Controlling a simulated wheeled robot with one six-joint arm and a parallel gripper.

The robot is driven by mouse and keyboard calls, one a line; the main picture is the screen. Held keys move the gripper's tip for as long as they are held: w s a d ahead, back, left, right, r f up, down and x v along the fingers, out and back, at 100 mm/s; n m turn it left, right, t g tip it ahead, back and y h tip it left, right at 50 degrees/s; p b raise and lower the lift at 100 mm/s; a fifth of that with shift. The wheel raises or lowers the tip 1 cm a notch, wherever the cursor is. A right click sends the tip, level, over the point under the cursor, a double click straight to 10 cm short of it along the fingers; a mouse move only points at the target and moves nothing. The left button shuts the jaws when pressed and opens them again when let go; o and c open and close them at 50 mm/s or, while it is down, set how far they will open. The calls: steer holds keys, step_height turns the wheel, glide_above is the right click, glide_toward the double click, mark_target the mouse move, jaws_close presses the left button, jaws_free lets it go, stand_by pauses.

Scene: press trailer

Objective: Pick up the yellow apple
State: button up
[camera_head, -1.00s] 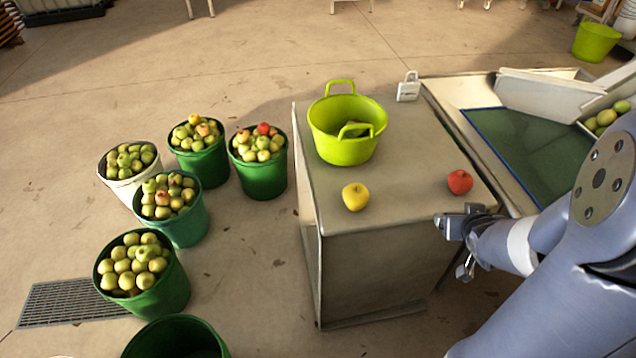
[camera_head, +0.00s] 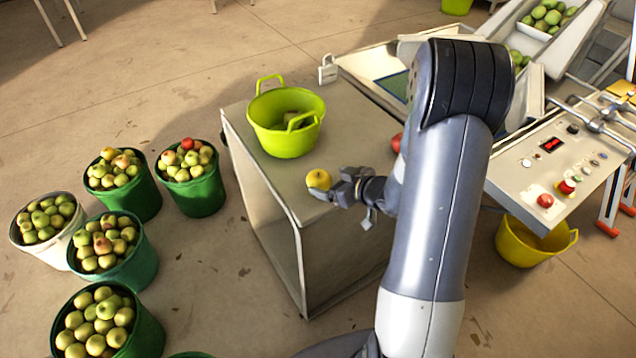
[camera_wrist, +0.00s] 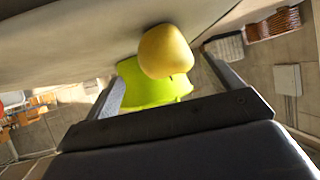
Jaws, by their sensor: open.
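The yellow apple (camera_head: 319,179) sits on the top of the grey metal table (camera_head: 345,140), near its front edge. My gripper (camera_head: 338,186) is open and close beside the apple on its right side, low over the table top. In the wrist view the apple (camera_wrist: 166,51) shows ahead, between the two spread fingers (camera_wrist: 165,85) and toward the table surface. The head view does not show clearly whether a finger touches it.
A lime-green basket (camera_head: 284,135) stands behind the apple. A red apple (camera_head: 396,142) is partly hidden by my arm. A white padlock-shaped object (camera_head: 327,70) stands at the back. Green buckets of apples (camera_head: 122,195) are on the floor left. A control panel (camera_head: 562,160) is at right.

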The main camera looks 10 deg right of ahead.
mark_target(327, 183)
steer(key=x, duration=0.4)
steer(key=shift+a+f, duration=0.3)
steer(key=shift+a, duration=0.1)
steer(key=shift+w+a+f, duration=0.15)
steer(key=shift+w, duration=0.1)
steer(key=c, duration=1.2)
steer(key=shift+o, duration=0.2)
